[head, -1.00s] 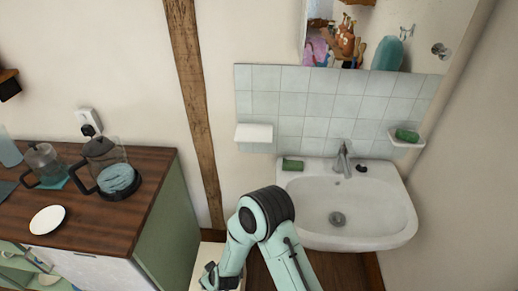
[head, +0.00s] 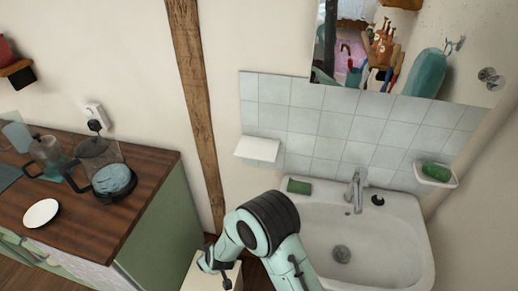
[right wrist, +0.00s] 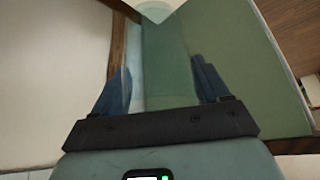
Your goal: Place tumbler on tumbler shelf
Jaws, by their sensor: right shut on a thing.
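The white tumbler shelf (head: 257,149) is fixed to the tiled wall, left of the tap and above the basin. Its top looks bare. My right arm rises from the bottom edge of the head view and bends down left of the basin, below the shelf; its fingers cannot be made out there. In the right wrist view my right gripper (right wrist: 162,88) is shut on a clear, greenish see-through tumbler (right wrist: 165,65), between its two dark blue fingers. The tumbler is hard to tell from the green panel behind it. My left gripper is not in view.
The white basin (head: 400,238) has a tap (head: 357,188) and a green soap bar (head: 299,186) on its rim. A soap dish (head: 449,181) is at right. A wooden counter (head: 105,215) at left holds a kettle (head: 98,160), a jug (head: 46,152) and a plate (head: 41,213).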

